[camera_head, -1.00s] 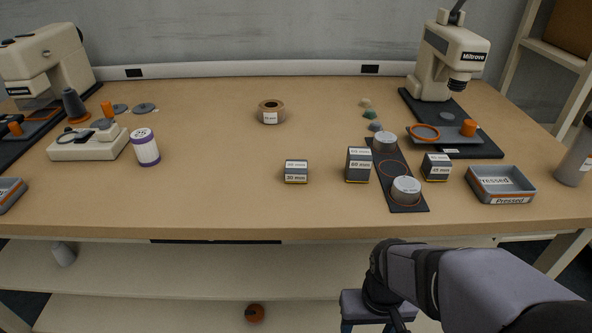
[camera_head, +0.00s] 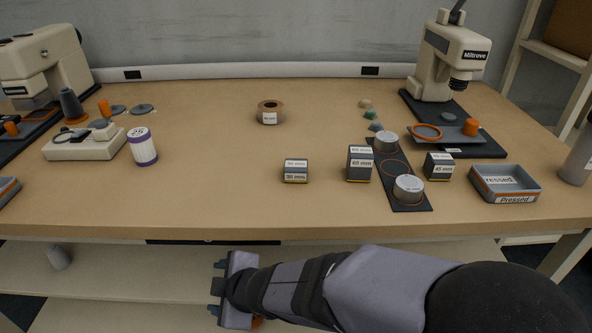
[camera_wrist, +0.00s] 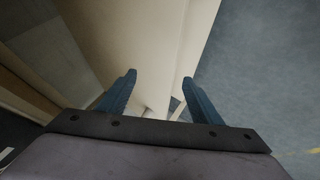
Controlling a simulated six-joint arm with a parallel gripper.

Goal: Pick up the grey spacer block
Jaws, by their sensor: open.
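Three grey spacer blocks with white labels and yellowish bases stand on the table in the head view. The short block marked 30 mm (camera_head: 295,172) is leftmost. The tall block marked 60 mm (camera_head: 359,164) stands right of it, beside the dark strip. The block marked 45 mm (camera_head: 438,167) stands right of the strip. My gripper (camera_head: 215,288) is low in front of the table edge, below tabletop height and left of the blocks. Its blue fingers (camera_wrist: 159,76) are apart and empty in the wrist view, where no block shows.
A grey tray (camera_head: 483,197) is at right. A white jar (camera_head: 142,147) and tape roll (camera_head: 269,112) stand farther left. The front middle of the table is clear. Shelves (camera_head: 110,270) lie below.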

